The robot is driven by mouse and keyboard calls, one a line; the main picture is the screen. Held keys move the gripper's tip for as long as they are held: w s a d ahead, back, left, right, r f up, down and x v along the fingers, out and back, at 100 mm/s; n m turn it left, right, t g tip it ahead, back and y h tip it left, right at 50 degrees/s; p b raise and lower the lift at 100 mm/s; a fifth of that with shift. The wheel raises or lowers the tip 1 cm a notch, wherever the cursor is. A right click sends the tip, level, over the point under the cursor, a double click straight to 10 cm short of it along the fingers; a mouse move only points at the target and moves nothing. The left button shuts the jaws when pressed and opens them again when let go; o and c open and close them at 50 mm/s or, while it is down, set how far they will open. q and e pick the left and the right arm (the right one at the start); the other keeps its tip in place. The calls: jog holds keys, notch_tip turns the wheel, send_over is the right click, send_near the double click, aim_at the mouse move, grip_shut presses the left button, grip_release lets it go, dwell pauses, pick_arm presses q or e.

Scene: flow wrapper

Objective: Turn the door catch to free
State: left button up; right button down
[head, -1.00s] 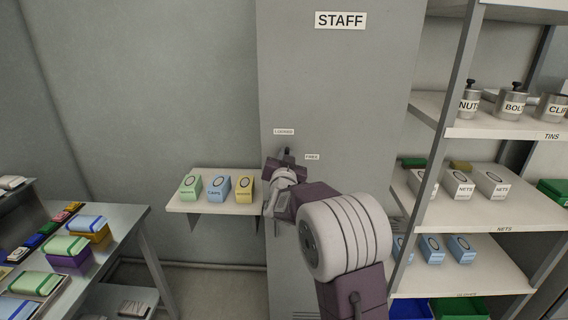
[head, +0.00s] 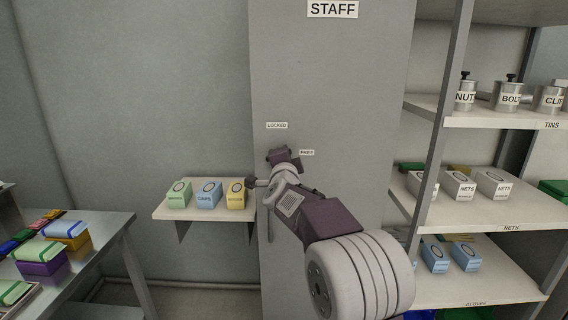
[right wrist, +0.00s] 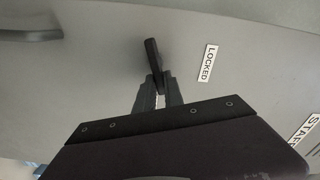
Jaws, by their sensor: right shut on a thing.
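The door catch (right wrist: 151,55) is a small dark lever on the grey STAFF door (head: 330,70). My right gripper (right wrist: 159,92) is shut on its near end in the right wrist view. In the head view my right gripper (head: 281,156) covers most of the catch, against the door. A LOCKED label (head: 277,125) sits just above the gripper, and a FREE label (head: 306,153) sits right beside it. The LOCKED label also shows in the right wrist view (right wrist: 207,63). I cannot tell exactly which label the catch points at. My left gripper is out of view.
A small shelf (head: 165,213) with green, blue and yellow boxes is just left of the door. Open shelving (head: 470,120) with tins and boxes stands right of it. A metal table (head: 115,225) with several boxes is at the left. A dark bar (right wrist: 30,35) is on the door.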

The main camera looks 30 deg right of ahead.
jog(key=shift+f+m+b, duration=0.25)
jog(key=shift+m+b, duration=0.35)
jog(key=shift+m, duration=0.3)
jog(key=shift+f+m+b, duration=0.2)
jog(key=shift+m+b, duration=0.4)
jog(key=shift+m, duration=0.3)
jog(key=c, duration=1.4)
grip_release()
jog(key=shift+c, duration=0.2)
jog(key=shift+s, duration=0.1)
jog(key=v, duration=0.9)
jog(key=shift+d, duration=0.1)
